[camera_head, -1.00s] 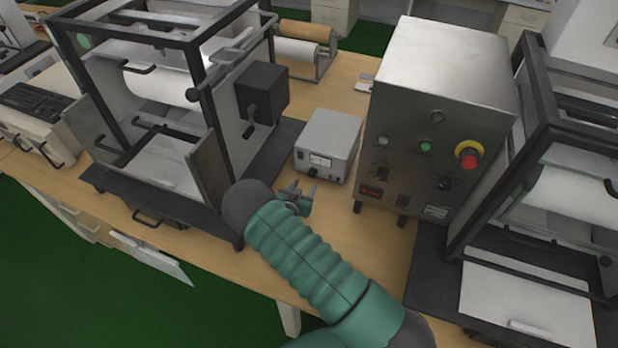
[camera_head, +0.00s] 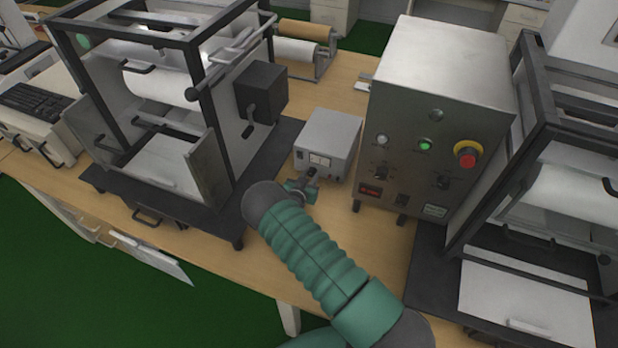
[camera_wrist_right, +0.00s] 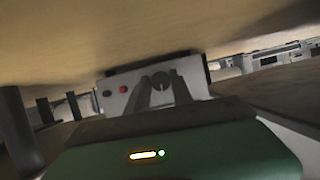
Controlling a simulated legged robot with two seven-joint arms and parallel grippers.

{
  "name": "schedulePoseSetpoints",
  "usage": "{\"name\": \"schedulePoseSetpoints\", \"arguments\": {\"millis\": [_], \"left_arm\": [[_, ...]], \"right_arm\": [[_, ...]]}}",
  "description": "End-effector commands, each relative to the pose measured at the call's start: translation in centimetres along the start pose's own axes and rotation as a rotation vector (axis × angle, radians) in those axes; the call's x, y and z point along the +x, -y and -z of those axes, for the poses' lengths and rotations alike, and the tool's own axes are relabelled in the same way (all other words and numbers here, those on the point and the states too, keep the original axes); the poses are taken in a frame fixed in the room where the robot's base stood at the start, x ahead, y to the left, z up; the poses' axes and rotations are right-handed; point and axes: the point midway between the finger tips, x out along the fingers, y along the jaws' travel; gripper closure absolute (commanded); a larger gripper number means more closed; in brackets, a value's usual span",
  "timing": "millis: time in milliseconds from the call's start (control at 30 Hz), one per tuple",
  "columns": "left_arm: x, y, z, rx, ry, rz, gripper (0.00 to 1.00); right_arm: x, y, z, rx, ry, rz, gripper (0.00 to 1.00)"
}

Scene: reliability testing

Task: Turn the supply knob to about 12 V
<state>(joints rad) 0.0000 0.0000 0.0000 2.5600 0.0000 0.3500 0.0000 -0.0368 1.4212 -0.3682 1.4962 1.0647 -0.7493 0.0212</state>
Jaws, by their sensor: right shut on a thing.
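The power supply (camera_head: 332,132) is a small light-grey box with a meter (camera_head: 320,160) on its front, standing on the wooden bench. My right gripper (camera_head: 312,175) is at the lower part of the supply's front. In the right wrist view its two fingers are shut on the dark round knob (camera_wrist_right: 160,79), one on each side. The panel there also shows a red terminal (camera_wrist_right: 123,89) and a dark one. The knob's pointer and the meter reading are too small to tell. My left gripper is not in view.
A large metal control box (camera_head: 440,110) with a red stop button (camera_head: 467,160) stands close to the right of the supply. A black-framed machine (camera_head: 212,150) with a dark base plate stands to the left. Bare bench (camera_head: 370,225) lies in front.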

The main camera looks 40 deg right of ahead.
Motion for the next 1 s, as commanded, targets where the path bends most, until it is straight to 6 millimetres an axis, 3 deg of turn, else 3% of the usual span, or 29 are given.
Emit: {"name": "schedulePoseSetpoints", "arguments": {"millis": [167,367,633,667,700,800,1000], "left_arm": [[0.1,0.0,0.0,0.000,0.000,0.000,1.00],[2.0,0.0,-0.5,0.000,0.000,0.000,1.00],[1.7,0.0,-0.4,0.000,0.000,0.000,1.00],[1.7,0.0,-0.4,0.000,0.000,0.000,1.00],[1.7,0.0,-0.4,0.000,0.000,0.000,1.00],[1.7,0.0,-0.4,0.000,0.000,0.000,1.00],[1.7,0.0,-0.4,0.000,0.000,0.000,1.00]], "right_arm": [[0.0,0.2,0.0,-0.002,0.000,0.002,1.00],[0.1,0.3,-0.3,-0.071,0.002,-0.026,1.00],[0.0,0.3,0.0,-0.084,0.004,-0.030,1.00],[0.0,0.3,0.0,-0.084,0.005,-0.030,0.71],[0.0,0.3,0.0,-0.084,0.004,-0.030,0.66],[0.0,0.2,0.0,-0.084,0.005,-0.031,0.53],[0.0,0.2,0.0,-0.083,0.004,-0.032,0.51]]}}
